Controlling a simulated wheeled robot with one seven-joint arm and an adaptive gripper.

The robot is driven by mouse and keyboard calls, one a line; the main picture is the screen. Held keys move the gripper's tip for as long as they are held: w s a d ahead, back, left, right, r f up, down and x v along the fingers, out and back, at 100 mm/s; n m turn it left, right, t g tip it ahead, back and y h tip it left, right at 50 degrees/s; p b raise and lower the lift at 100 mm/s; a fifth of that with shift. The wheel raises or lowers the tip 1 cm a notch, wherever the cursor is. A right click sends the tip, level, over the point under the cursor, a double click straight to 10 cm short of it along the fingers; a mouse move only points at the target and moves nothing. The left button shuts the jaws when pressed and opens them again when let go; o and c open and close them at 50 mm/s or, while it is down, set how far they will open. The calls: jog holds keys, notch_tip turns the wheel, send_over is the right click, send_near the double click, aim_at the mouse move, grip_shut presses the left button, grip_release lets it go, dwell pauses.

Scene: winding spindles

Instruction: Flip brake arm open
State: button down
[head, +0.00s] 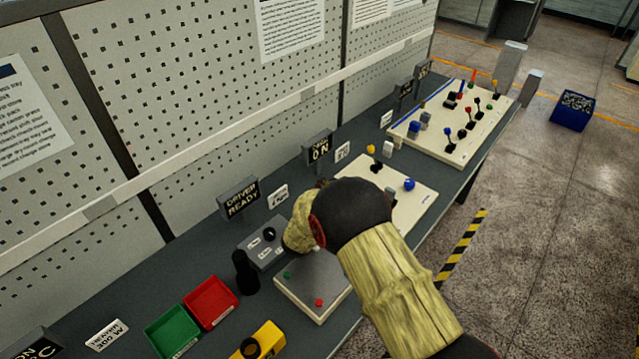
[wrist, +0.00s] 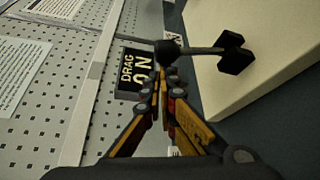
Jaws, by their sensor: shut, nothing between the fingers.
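In the wrist view a black lever (wrist: 205,50) with a round knob (wrist: 168,49) lies low along a cream board (wrist: 265,85). Its far end meets a black block (wrist: 235,60). This looks like the brake arm. My gripper (wrist: 162,75) is shut and empty, its fingertips just short of the knob in the picture; I cannot tell whether they touch. In the head view my arm covers the lever and most of the gripper, over the near end of the cream board (head: 415,205).
A "DRAG ON" sign (head: 319,149) stands behind the board; it also shows in the wrist view (wrist: 134,73). A yellow-knobbed lever (head: 372,155) and a blue ball (head: 409,184) are on the board. Red (head: 211,302) and green (head: 172,331) trays sit at near left.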

jog(key=shift+s+d+r, duration=0.15)
jog(key=shift+d+r, duration=0.15)
jog(key=shift+r, duration=0.05)
jog(key=shift+s+d+m+t+b, duration=0.45)
jog(key=shift+d+m, duration=0.15)
jog(key=shift+m, duration=0.1)
jog(key=shift+s+d+m+t+b, duration=0.35)
jog(key=shift+m+b, duration=0.25)
jog(key=shift+b, duration=0.25)
jog(key=m, duration=0.1)
jog(key=d+m+t+b, duration=0.1)
jog(key=shift+s+m, duration=0.3)
jog(key=shift+s+d+r+b, duration=0.25)
jog(key=shift+s+d+b, duration=0.3)
jog(key=shift+d, duration=0.2)
jog(key=shift+s+d+f, duration=0.1)
jog(key=shift+s, duration=0.1)
